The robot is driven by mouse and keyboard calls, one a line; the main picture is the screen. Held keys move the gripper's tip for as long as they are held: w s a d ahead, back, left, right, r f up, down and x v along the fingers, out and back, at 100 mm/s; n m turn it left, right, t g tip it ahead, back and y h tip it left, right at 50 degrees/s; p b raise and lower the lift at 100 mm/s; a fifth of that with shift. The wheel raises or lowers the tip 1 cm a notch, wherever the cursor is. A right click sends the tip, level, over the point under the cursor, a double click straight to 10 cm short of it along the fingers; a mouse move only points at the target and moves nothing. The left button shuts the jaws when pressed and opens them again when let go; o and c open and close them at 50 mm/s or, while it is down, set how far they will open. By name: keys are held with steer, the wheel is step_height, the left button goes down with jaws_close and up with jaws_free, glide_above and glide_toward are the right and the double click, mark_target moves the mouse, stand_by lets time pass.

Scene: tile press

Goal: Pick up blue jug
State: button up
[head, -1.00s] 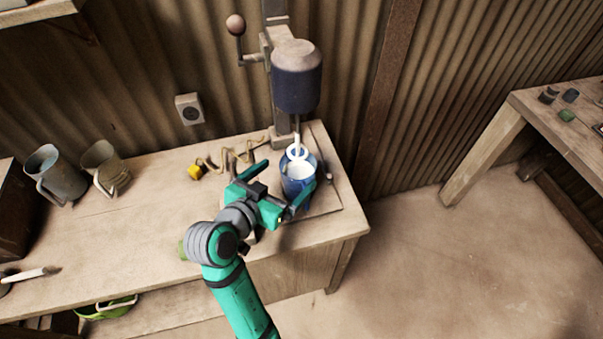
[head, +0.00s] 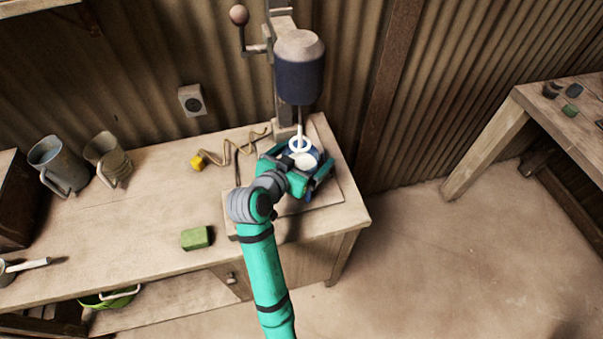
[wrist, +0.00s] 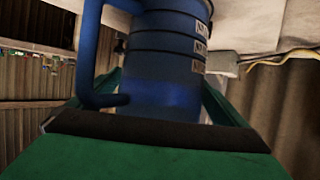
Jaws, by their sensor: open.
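The blue jug (head: 313,150) stands upright on the press base at the right end of the workbench, under the press head. Its white inside shows at the top, and my gripper hides most of its body in the head view. In the wrist view the jug (wrist: 165,60) stands close in front, with its blue handle on the left and labels on its right side. My gripper (head: 300,170) is open, with a finger on either side of the jug. I cannot tell whether the fingers touch it.
The drill-like press (head: 299,72) rises right behind and above the jug. A green block (head: 196,238), a yellow-ended cord (head: 198,163) and two grey jugs (head: 108,158) are on the workbench (head: 130,225). A second table (head: 530,105) stands at the right.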

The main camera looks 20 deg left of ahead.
steer(key=c, duration=1.7)
steer(key=shift+o, duration=0.2)
steer(key=shift+r, duration=0.15)
